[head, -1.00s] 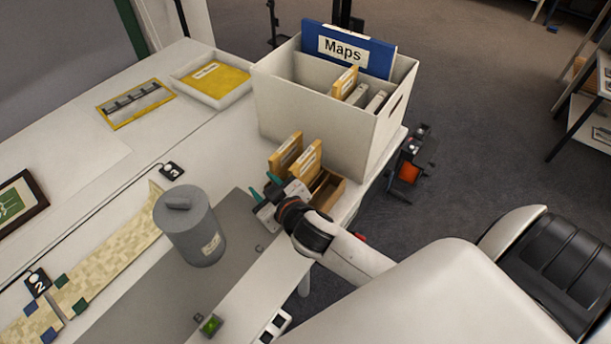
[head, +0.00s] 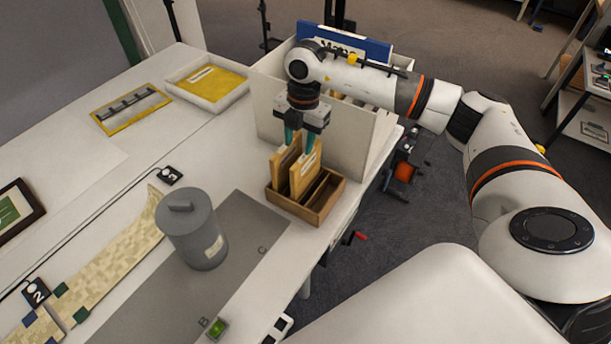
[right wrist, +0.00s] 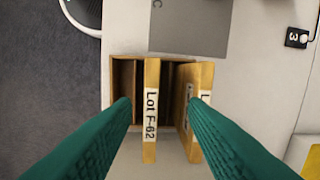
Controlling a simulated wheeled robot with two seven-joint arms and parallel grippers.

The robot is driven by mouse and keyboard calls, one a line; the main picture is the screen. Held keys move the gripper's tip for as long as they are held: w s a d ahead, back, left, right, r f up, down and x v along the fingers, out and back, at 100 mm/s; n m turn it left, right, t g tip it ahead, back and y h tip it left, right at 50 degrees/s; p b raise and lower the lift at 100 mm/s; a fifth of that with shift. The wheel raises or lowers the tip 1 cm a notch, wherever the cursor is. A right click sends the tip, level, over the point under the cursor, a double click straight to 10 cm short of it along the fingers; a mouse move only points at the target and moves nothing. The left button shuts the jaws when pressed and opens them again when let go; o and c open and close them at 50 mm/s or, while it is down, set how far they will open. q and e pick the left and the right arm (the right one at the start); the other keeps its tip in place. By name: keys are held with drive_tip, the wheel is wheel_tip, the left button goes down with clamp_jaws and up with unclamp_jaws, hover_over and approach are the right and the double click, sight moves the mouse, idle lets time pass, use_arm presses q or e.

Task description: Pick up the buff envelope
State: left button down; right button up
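Two buff envelopes stand upright in a small wooden rack (head: 320,207) at the table's edge. The nearer one (head: 303,176) carries the label "Lot F-62" and also shows in the right wrist view (right wrist: 151,125). The other envelope (head: 280,164) leans beside it, its label partly hidden; it is on the right in the right wrist view (right wrist: 198,82). My right gripper (head: 300,142) points down just above the envelopes. In the right wrist view its green fingers (right wrist: 160,102) are apart, with the Lot F-62 envelope between their lines. My left gripper is out of view.
A grey-white box (head: 268,100) with a blue Maps folder (head: 372,48) stands right behind the rack, partly hidden by my right arm. A white tray (head: 240,92) holds a yellow envelope (head: 213,80). A grey canister (head: 190,235) stands left of the rack.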

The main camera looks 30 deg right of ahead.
sight(306, 167)
drive_tip(key=shift+s+d+r+m+h, duration=0.1)
drive_tip(key=shift+d+r+m+h, duration=0.1)
drive_tip(key=shift+d, duration=0.35)
drive_tip(key=shift+d+r+m+h, duration=0.1)
drive_tip(key=shift+d+h, duration=0.1)
drive_tip(key=shift+d, duration=0.3)
drive_tip(key=shift+d+f, duration=0.2)
drive_tip(key=shift+f, duration=0.1)
wheel_tip(306, 167, down, 6)
drive_tip(key=shift+a+r+p, duration=0.1)
drive_tip(key=shift+p, duration=0.7)
drive_tip(key=shift+w+a+f+p, duration=0.1)
drive_tip(key=shift+f+p, duration=0.3)
drive_tip(key=shift+f, duration=1)
drive_tip(key=shift+w+a+f+p, duration=0.1)
drive_tip(key=shift+f+p, duration=0.3)
drive_tip(key=shift+f, duration=0.95)
clamp_jaws()
